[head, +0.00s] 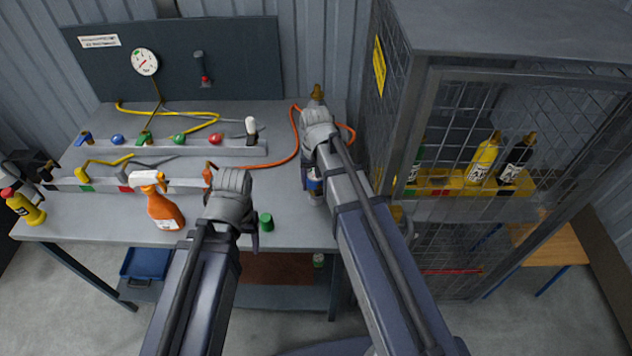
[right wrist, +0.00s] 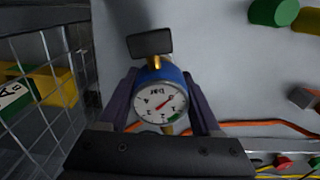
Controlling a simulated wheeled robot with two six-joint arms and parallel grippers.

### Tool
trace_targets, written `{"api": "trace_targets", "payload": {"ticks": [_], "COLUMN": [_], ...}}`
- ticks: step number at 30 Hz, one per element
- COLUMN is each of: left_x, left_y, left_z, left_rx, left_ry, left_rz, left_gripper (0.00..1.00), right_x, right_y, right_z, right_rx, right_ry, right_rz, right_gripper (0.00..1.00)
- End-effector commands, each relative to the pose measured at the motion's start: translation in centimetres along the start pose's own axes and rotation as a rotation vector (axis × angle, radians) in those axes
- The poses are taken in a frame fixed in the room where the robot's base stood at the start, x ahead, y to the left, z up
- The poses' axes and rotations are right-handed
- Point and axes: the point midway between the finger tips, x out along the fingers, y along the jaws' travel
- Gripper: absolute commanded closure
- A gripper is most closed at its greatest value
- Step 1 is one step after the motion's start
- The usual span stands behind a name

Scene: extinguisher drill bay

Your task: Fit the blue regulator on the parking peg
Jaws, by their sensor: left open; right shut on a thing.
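The blue regulator (head: 314,184) is held in my right gripper (head: 312,192), over the right part of the bench. In the right wrist view the blue regulator (right wrist: 159,78) shows its white round dial towards the camera, between the two fingers of my right gripper (right wrist: 160,98). A dark block shows at its far end. My left gripper (head: 250,238) is open near the bench's front edge, beside a green cylinder (head: 266,222); its fingers are partly hidden by its wrist. I cannot pick out the parking peg with certainty.
An orange spray bottle (head: 163,205) stands left of my left gripper. Two rails with coloured fittings, a back rail (head: 180,149) and a front rail (head: 105,187), cross the bench. An orange hose (head: 291,152) lies behind. A mesh cage (head: 395,95) with bottles stands close on the right.

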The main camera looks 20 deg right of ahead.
Motion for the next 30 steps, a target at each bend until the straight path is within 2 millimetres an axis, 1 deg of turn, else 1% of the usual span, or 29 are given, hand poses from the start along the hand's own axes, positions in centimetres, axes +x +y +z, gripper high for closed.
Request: {"api": "trace_targets", "payload": {"ticks": [28, 30], "left_x": [1.6, 1.5], "left_y": [0.1, 0.1], "left_z": [-0.1, -0.1], "left_rx": [0.0, 0.0], "left_ry": [0.0, 0.0], "left_rz": [0.0, 0.0], "left_gripper": [0.32, 0.32], "right_x": [1.6, 1.5], "right_y": [0.0, 0.0], "right_z": [0.0, 0.0], "right_rx": [0.0, 0.0], "right_ry": [0.0, 0.0], "right_rz": [0.0, 0.0], "right_gripper": [0.93, 0.93]}}
